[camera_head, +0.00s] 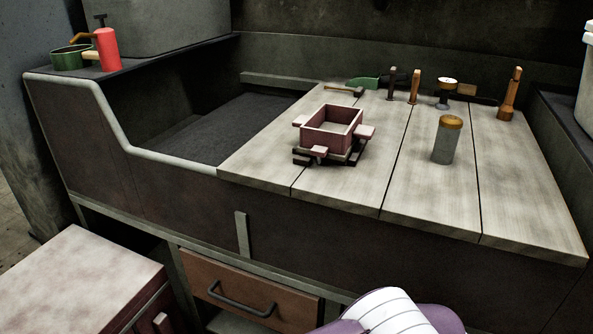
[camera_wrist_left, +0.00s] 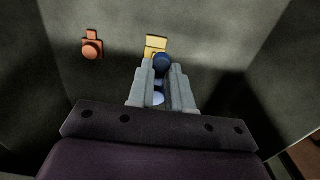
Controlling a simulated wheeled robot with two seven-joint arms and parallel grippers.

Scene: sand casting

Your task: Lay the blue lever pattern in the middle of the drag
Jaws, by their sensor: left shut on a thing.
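In the left wrist view my left gripper (camera_wrist_left: 161,73) is shut on the blue lever pattern (camera_wrist_left: 161,62). Its dark blue round end shows at the fingertips, and a paler blue part shows between the fingers. The rest of the pattern is hidden by the fingers. The pinkish-red open frame that looks like the drag (camera_head: 318,143) sits on the bench in the head view, with lugs on its sides and a pale floor inside. The left gripper is away from it, outside the head view. My right gripper is in neither view.
In the wrist view, a yellow piece (camera_wrist_left: 156,43) lies just beyond the fingertips and an orange-red piece (camera_wrist_left: 91,48) lies left, between grey walls. On the bench (camera_head: 420,205), a grey cylinder (camera_head: 446,143) stands right of the frame; several tools stand behind. The front boards are clear.

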